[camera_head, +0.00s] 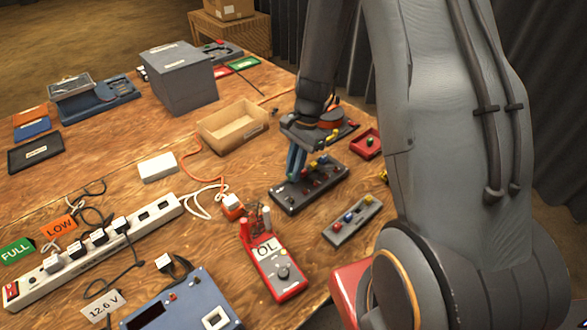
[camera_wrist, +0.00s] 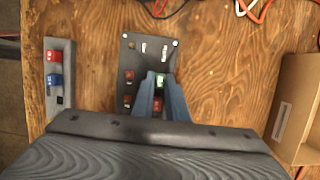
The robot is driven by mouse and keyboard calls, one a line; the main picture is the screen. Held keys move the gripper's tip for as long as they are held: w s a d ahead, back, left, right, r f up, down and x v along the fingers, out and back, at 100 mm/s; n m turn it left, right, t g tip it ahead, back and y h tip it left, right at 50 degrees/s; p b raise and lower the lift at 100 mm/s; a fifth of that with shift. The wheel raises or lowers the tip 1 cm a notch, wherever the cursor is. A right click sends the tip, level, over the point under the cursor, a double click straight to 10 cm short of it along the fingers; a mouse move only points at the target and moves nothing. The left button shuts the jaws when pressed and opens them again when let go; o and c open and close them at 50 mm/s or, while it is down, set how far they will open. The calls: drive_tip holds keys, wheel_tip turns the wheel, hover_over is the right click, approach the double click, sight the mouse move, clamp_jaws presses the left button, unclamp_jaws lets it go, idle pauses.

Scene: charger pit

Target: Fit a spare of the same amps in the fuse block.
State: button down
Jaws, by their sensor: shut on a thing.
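The fuse block (camera_head: 283,203) is a dark plate with several small fuses, in the middle of the table. It shows below my gripper in the wrist view (camera_wrist: 130,50), with brown-red fuses (camera_wrist: 128,75) in it. I cannot tell whether this fuse is seated or just above a slot. A grey spares holder (camera_head: 331,236) beside the block carries a red, a blue (camera_head: 348,216) and a yellow fuse. The wrist view shows its red (camera_wrist: 53,56) and blue fuses and a dark slot.
A red multimeter (camera_head: 280,270) reading OL lies in front of the block. An open cardboard tray (camera_head: 232,128) is behind it. A power strip (camera_head: 90,250) with plugs, a blue device (camera_head: 180,305) and loose cables occupy the left front. A small red box (camera_head: 366,143) is behind right.

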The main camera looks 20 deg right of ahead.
drive_tip(key=shift+f, duration=0.7)
idle(1.9)
drive_tip(key=c, duration=1.4)
unclamp_jaws()
drive_tip(key=shift+o, duration=0.2)
drive_tip(key=shift+r, duration=0.15)
drive_tip(key=shift+r+p, duration=2.95)
drive_tip(key=shift+r, duration=0.65)
